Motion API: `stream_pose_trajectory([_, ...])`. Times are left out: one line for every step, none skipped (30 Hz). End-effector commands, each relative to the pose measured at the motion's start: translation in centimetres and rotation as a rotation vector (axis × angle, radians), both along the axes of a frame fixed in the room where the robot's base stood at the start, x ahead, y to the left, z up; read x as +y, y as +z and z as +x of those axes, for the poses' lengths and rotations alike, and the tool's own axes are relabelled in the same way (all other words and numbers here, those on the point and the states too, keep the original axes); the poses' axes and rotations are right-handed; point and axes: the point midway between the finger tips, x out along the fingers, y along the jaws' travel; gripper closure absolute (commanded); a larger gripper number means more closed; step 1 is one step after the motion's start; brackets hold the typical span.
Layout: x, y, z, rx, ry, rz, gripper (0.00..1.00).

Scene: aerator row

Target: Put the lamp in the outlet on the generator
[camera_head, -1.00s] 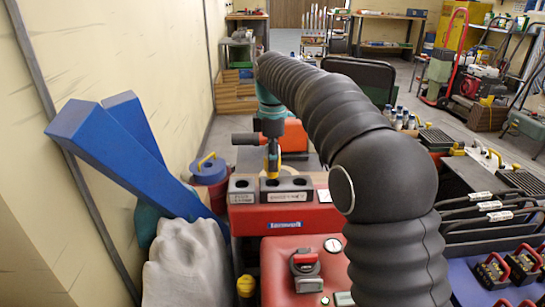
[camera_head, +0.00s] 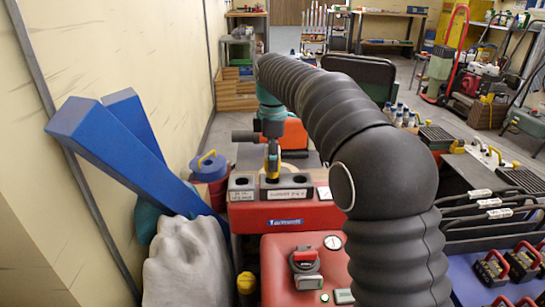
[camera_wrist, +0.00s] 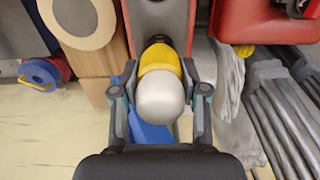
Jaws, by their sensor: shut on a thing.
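My gripper (camera_wrist: 160,92) is shut on the lamp (camera_wrist: 161,85), which has a pale rounded bulb, a yellow collar and a dark end; its fingers lie on both sides. In the head view the lamp's yellow part (camera_head: 272,165) shows small below my wrist. The red generator (camera_head: 282,217) carries grey outlet blocks with dark round openings on top. The lamp is above the middle opening, between the left outlet (camera_head: 241,181) and the right outlet (camera_head: 299,180). I cannot tell whether its lower end touches the block.
Blue beams (camera_head: 105,140) lean on the left wall beside the generator. A grey cloth-like glove (camera_head: 187,262) and a blue-and-red container (camera_head: 209,170) are close on the left. A red panel with a switch (camera_head: 306,261) is in front. Battery packs and cables crowd the right.

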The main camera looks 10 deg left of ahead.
Motion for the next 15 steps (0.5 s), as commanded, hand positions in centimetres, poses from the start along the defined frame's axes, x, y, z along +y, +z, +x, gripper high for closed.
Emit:
stream_pose_trajectory([0.00, -0.15, -0.01, 0.000, 0.000, 0.000, 0.92])
stream_pose_trajectory([0.00, -0.21, -0.01, 0.000, 0.000, 0.000, 0.92])
stream_pose_trajectory([0.00, -0.30, -0.01, 0.000, 0.000, 0.000, 0.92])
stream_pose_trajectory([0.00, -0.36, -0.01, 0.000, 0.000, 0.000, 0.92])
stream_pose_trajectory([0.00, -0.42, -0.01, 0.000, 0.000, 0.000, 0.92])
stream_pose_trajectory([0.00, -0.50, -0.01, 0.000, 0.000, 0.000, 0.92])
stream_pose_trajectory([0.00, -0.57, -0.01, 0.000, 0.000, 0.000, 0.92])
stream_pose_trajectory([0.00, -0.63, -0.01, 0.000, 0.000, 0.000, 0.92])
stream_pose_trajectory([0.00, -0.71, -0.01, 0.000, 0.000, 0.000, 0.92])
stream_pose_trajectory([0.00, -0.77, -0.01, 0.000, 0.000, 0.000, 0.92])
stream_pose_trajectory([0.00, -0.83, -0.01, 0.000, 0.000, 0.000, 0.92])
stream_pose_trajectory([0.00, -0.92, -0.01, 0.000, 0.000, 0.000, 0.92])
stream_pose_trajectory([0.00, -0.98, -0.01, 0.000, 0.000, 0.000, 0.92])
stream_pose_trajectory([0.00, -1.04, -0.01, 0.000, 0.000, 0.000, 0.92])
stream_pose_trajectory([-0.01, -1.13, -0.02, 0.000, 0.000, 0.000, 0.92])
